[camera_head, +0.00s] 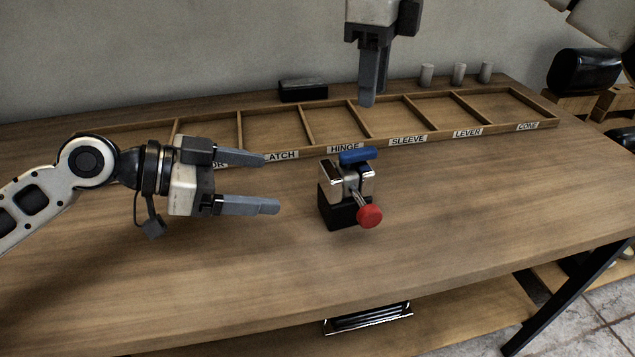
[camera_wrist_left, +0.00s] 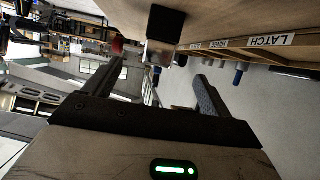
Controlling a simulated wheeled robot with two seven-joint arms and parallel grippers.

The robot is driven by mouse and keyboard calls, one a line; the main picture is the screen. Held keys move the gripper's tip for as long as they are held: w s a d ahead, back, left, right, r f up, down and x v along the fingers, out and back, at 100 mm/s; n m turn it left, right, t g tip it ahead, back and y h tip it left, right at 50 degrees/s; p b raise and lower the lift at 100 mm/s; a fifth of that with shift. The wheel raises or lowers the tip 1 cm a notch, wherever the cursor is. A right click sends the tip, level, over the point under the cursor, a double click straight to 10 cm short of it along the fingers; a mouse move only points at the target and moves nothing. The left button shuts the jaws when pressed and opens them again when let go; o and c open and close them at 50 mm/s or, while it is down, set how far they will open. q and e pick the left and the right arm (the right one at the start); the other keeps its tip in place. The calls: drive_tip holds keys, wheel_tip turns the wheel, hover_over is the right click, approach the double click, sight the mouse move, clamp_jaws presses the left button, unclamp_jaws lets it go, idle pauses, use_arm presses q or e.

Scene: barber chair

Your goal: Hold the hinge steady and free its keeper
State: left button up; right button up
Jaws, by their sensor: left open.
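The hinge (camera_head: 333,180) is a chrome block on a black base (camera_head: 340,213), standing on the table in front of the tray. A blue bar (camera_head: 358,156) lies across its top, and a red-knobbed pin (camera_head: 369,215) sticks out toward the front. I cannot tell which part is the keeper. My left gripper (camera_head: 272,183) is open and empty, left of the hinge and pointing at it, with a gap between. The hinge block (camera_wrist_left: 160,52) shows ahead of its fingers in the left wrist view. My right gripper (camera_head: 367,103) points down above the tray, behind the hinge; its jaw gap is unclear.
A wooden tray (camera_head: 421,137) with labelled compartments runs along the back; those in sight look empty. A black box (camera_head: 303,90) and several grey cylinders (camera_head: 459,74) stand behind it. The table front (camera_head: 230,265) is clear. Dark padded objects (camera_head: 583,73) stand at the right.

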sight(358, 155)
use_arm(q)
drive_tip(key=x, duration=1.5)
drive_tip(key=shift+w, duration=0.25)
drive_tip(key=c, duration=1.5)
use_arm(e)
drive_tip(key=shift+c, duration=0.3)
